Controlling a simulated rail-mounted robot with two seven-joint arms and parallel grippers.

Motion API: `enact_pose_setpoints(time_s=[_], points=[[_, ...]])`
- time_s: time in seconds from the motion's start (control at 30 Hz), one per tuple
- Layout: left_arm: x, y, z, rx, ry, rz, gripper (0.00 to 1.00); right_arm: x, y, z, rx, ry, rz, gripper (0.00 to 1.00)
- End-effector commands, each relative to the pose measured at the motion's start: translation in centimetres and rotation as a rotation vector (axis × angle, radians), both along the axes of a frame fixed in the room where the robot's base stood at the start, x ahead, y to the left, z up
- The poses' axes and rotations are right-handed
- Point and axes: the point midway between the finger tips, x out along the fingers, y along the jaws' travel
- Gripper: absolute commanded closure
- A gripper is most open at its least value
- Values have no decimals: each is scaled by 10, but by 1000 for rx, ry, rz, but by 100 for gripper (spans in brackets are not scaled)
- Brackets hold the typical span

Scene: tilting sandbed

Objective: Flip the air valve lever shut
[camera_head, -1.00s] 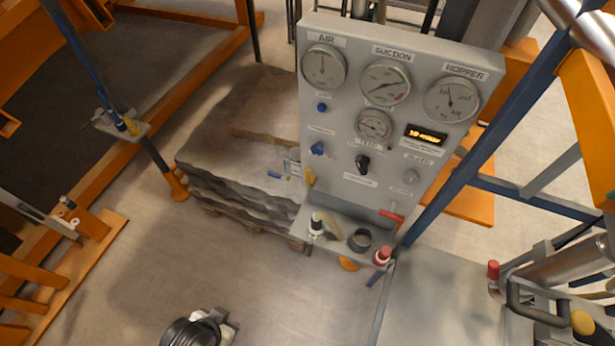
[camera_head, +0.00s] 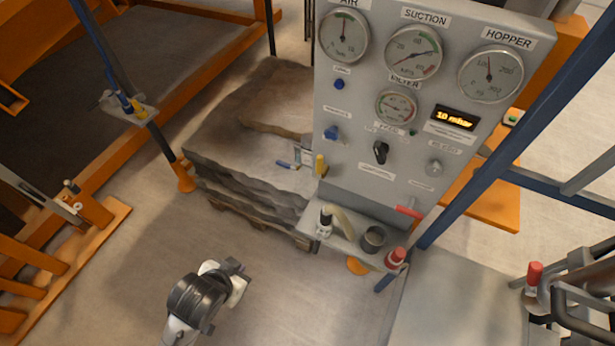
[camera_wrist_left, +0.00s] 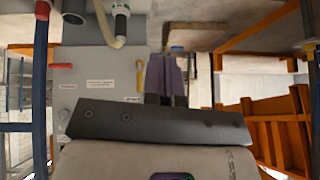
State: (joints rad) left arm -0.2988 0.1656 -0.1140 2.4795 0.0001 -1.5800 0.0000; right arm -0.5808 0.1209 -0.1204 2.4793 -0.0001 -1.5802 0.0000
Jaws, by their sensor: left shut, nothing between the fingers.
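A grey panel (camera_head: 354,170) carries several gauges, including one labelled AIR (camera_head: 343,35). A small yellow lever (camera_head: 320,166) stands roughly upright at the panel's lower left edge; it also shows in the left wrist view (camera_wrist_left: 139,78). A blue knob (camera_head: 331,133) and a red lever (camera_head: 408,212) are also on the panel. The small labels are too blurred to tell which one is the air valve. My left gripper (camera_head: 238,268) is below and left of the panel, apart from it. In the left wrist view its fingers (camera_wrist_left: 165,75) are shut and empty, close beside the yellow lever in the picture.
A shelf under the panel holds a hose nozzle (camera_head: 325,220), a dark cup (camera_head: 374,239) and a red-capped part (camera_head: 395,259). A stack of grey slabs (camera_head: 245,180) stands behind. A blue post (camera_head: 520,110) slants at right. Floor around my left gripper is clear.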

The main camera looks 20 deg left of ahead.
Motion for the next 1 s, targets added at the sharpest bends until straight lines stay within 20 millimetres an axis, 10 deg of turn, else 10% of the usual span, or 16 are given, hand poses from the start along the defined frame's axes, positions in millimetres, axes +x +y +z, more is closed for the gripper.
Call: enact_pose_setpoints(time_s=[0.63,1.0], points=[[175,54,-62,-2,-278,-43,100,0,0,-178,1,-2,-1,100],[253,62,-77,-629,-275,-43,100,1,0,-217,2,0,-2,100]])
